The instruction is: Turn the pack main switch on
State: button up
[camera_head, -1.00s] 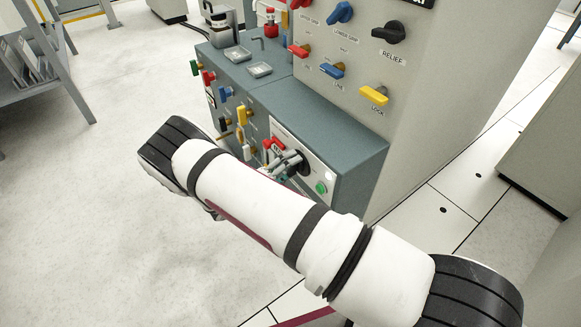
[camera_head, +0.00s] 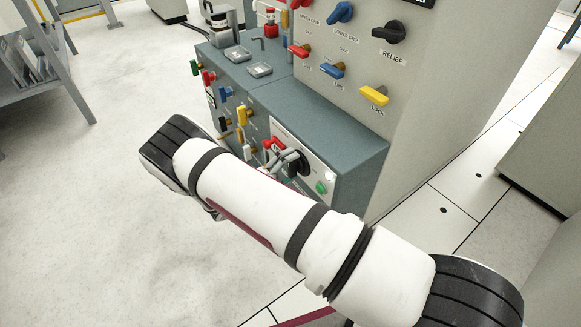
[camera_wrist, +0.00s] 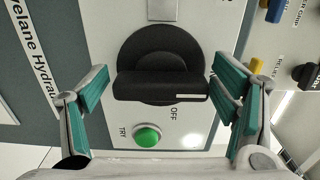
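The pack main switch is a black rotary knob with a thick bar handle (camera_wrist: 160,84) in the wrist view. The bar lies crosswise, and a white mark on its right end sits near the word OFF. The switch (camera_head: 304,161) also shows in the head view on the right end of the low cabinet's front, partly hidden by my gripper (camera_head: 284,162). In the wrist view my gripper (camera_wrist: 160,98) is open, with one teal-padded finger on each side of the bar. Gaps show between pads and bar on the left; on the right the pad is very close, contact unclear.
A green button (camera_wrist: 147,136) marked TRY sits just below the switch. Coloured valve handles, such as a yellow one (camera_head: 242,115), line the cabinet front to the left. A taller panel carries more handles, including a yellow LOCK handle (camera_head: 374,95). Open floor lies left.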

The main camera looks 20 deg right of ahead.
dwell(0.3)
jog(key=v, duration=1.2)
jog(key=shift+r, duration=0.15)
